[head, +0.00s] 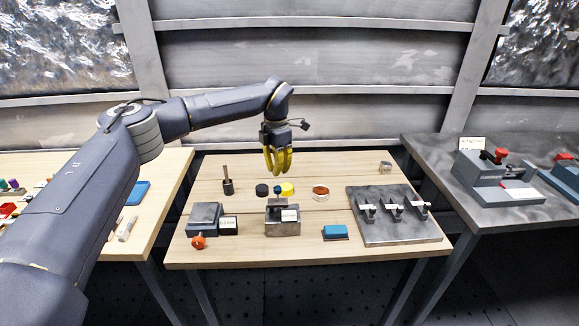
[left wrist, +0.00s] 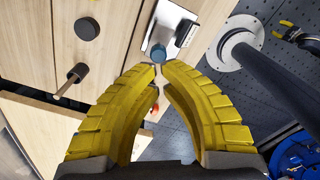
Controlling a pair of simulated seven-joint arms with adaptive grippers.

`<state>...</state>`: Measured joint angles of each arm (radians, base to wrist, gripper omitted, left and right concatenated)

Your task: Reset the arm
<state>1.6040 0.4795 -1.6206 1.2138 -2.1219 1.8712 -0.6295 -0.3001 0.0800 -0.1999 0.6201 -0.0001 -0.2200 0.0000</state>
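My left gripper (head: 278,172) has yellow fingers and hangs pointing down above the back middle of the wooden table (head: 340,170). In the left wrist view its fingertips (left wrist: 159,67) come together with hardly any gap, and nothing shows between them. The blue knob also shows just beyond the fingertips in the left wrist view (left wrist: 158,53). The gripper looks apart from these things. My right gripper is not in view.
A dark upright post (head: 227,186), a brown-red disc (head: 320,193), a blue block (head: 335,232), a grey box (head: 204,217) and a red knob (head: 198,242) stand around. A metal plate with clamps (head: 400,230) lies right. A grey side table (head: 430,160) carries a fixture.

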